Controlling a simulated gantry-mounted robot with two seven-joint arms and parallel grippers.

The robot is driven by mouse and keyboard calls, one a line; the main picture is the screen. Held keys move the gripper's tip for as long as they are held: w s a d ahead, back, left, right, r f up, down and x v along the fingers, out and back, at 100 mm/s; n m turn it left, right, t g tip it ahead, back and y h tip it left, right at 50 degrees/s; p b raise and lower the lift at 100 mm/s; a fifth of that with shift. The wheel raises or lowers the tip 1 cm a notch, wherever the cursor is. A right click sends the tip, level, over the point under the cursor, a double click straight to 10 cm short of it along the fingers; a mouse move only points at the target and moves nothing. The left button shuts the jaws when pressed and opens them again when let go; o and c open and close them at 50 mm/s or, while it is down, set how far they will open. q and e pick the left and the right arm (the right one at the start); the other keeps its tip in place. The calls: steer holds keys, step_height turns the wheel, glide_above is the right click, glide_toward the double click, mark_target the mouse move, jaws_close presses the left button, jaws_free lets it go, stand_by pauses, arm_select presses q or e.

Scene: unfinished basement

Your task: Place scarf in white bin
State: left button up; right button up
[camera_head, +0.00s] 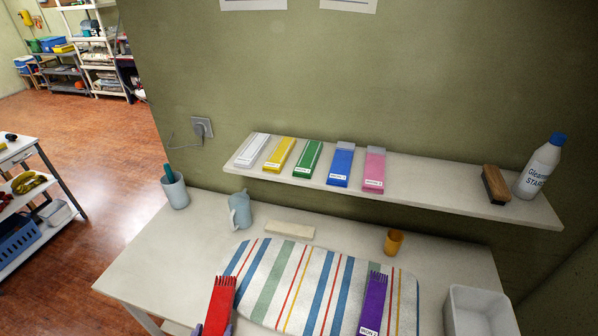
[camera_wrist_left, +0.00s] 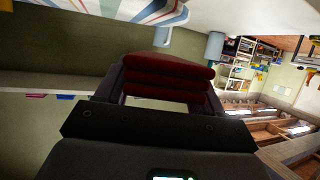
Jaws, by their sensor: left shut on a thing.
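A red folded scarf (camera_head: 220,297) with a fringed end is held by my left gripper (camera_head: 214,327) at the lower edge of the head view. It also shows as dark red folds between the fingers in the left wrist view (camera_wrist_left: 168,78). A purple fringed scarf (camera_head: 374,300) with a white label lies on a striped cloth (camera_head: 300,285). More folded scarves, white (camera_head: 252,150), yellow (camera_head: 280,153), green (camera_head: 308,158), blue (camera_head: 340,167) and pink (camera_head: 373,171), lie in a row on the wall shelf. The white bin (camera_head: 451,318) stands at the lower right, partly cut off. My right gripper is out of view.
On the white table (camera_head: 150,255) stand a cup with a pen (camera_head: 175,193), a blue-grey mug (camera_head: 240,211) and an orange cup (camera_head: 394,242). A pale block (camera_head: 290,230) lies behind the cloth. The shelf (camera_head: 430,197) also holds a brush (camera_head: 495,184) and a bottle (camera_head: 538,168).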

arm_select(q)
steer(key=shift+s+a+r, duration=0.1)
steer(key=shift+s+a, duration=0.05)
steer(key=shift+a, duration=0.15)
